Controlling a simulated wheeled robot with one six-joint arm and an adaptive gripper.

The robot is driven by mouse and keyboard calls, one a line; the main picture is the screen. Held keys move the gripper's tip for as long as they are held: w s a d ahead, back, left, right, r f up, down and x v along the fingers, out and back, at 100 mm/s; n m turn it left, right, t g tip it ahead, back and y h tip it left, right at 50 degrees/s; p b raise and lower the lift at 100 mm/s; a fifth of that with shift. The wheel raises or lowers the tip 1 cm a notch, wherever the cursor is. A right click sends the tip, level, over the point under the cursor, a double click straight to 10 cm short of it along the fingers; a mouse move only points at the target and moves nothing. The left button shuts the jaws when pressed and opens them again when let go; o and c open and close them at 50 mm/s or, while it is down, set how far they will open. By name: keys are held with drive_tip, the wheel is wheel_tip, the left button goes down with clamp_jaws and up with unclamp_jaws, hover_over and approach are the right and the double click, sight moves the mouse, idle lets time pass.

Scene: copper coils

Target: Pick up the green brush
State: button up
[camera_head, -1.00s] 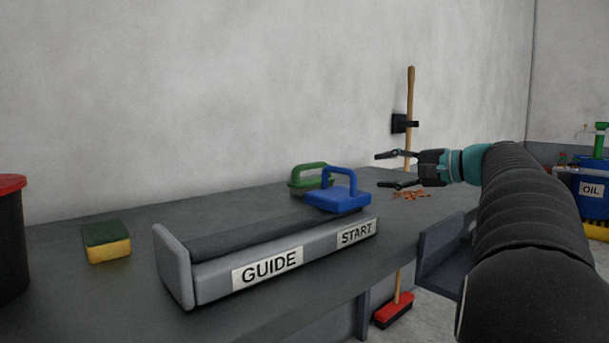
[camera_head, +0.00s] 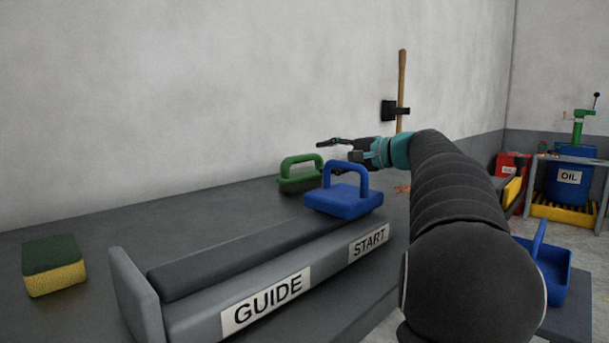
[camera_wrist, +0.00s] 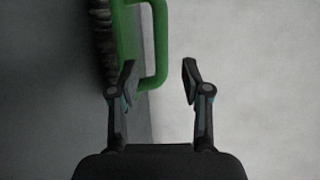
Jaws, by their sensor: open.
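The green brush (camera_head: 300,175) stands on the table with its handle up, behind the guide block and to the left of the blue tool. My gripper (camera_head: 322,156) is open, just right of and partly in front of the green brush in the head view. In the wrist view the green brush (camera_wrist: 127,45) shows its dark bristles on the left and its loop handle on the right. My open gripper (camera_wrist: 158,80) has its left finger overlapping the brush's near end, with the handle's outer bar between the fingertips' lines. Whether they touch cannot be told.
The blue tool (camera_head: 345,198) sits on the START end of the grey guide (camera_head: 265,305), close to the green brush. A sponge (camera_head: 53,266) lies at the left on the table (camera_head: 80,325). The wall (camera_head: 180,90) rises right behind. A broom handle (camera_head: 401,80) hangs in a wall clip.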

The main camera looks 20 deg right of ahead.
sight(309, 157)
drive_tip(key=shift+x, duration=2.75)
drive_tip(key=shift+r, duration=0.1)
clamp_jaws()
